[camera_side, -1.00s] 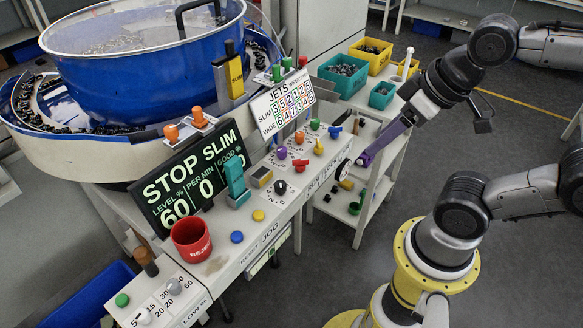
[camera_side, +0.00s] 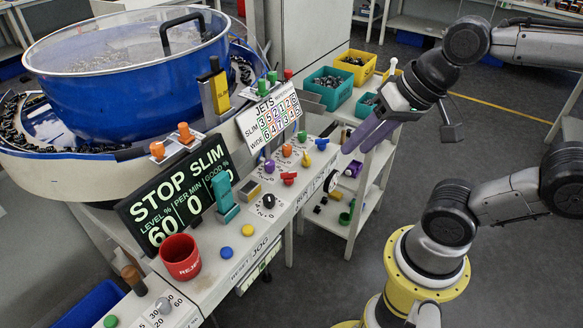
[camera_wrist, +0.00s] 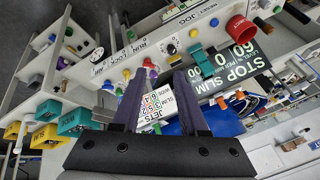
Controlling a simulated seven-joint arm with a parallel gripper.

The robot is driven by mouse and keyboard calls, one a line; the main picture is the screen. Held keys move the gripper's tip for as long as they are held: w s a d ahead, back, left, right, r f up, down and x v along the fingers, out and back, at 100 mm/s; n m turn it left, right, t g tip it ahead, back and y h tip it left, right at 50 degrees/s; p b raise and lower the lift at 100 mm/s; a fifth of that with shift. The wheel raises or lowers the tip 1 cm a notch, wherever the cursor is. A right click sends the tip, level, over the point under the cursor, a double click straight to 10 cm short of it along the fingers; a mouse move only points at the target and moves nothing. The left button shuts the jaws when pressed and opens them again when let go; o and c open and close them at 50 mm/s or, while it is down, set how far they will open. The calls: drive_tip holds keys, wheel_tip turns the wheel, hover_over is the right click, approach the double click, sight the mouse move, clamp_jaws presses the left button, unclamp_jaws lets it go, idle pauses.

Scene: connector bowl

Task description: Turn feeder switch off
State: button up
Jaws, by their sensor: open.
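A black knob (camera_side: 268,201) with a dial plate stands on the white control panel (camera_side: 236,249); it also shows in the wrist view (camera_wrist: 172,48). Labels are too small to tell which control is the feeder switch. The display board (camera_side: 180,190) reads STOP SLIM, with 60 under LEVEL %. My gripper (camera_side: 356,151) is open and empty above the panel's right end, apart from the controls. Its two purple fingers show spread in the wrist view (camera_wrist: 162,75).
Coloured knobs and levers crowd the panel, with a red cup (camera_side: 181,260) at its front left. A blue bowl feeder (camera_side: 130,85) stands behind. Teal bins (camera_side: 327,88) and a yellow bin (camera_side: 355,66) sit at the back right.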

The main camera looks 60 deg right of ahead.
drive_tip(key=w+m, duration=0.4)
drive_tip(key=m, duration=0.2)
drive_tip(key=m+g+y, duration=0.2)
drive_tip(key=m+g, duration=0.1)
drive_tip(key=m, duration=1.2)
hover_over(289, 173)
drive_tip(key=s+d, duration=0.4)
wheel_tip(289, 173, down, 6)
drive_tip(key=f, duration=0.1)
drive_tip(key=x, duration=1.2)
drive_tip(key=shift+w+a+f, duration=0.25)
drive_tip(key=shift+w+f, duration=0.05)
clamp_jaws()
